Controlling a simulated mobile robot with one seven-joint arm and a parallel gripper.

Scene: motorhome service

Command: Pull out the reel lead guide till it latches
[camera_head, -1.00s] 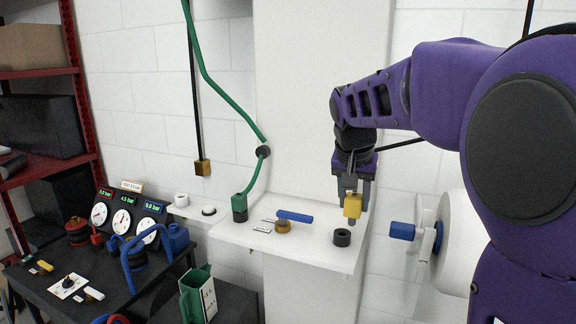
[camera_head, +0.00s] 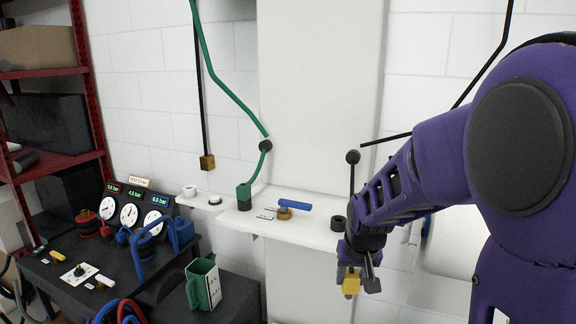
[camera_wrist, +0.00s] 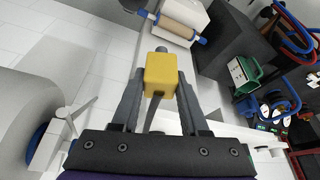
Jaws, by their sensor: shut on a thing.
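My gripper (camera_head: 359,281) is shut on a yellow block with a grey tip (camera_head: 350,280), held below the level of the white shelf. In the wrist view the yellow block (camera_wrist: 160,75) sits between the fingertips (camera_wrist: 160,85), with a thin dark lead running back from it. In the head view a black ball (camera_head: 353,157) hangs at the end of a dark rod (camera_head: 385,138), with a black line running down from it behind my arm. I cannot tell surely which part is the lead guide or whether it is latched. The white reel-like drum (camera_wrist: 30,105) shows in the wrist view.
My arm covers much of the right side.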

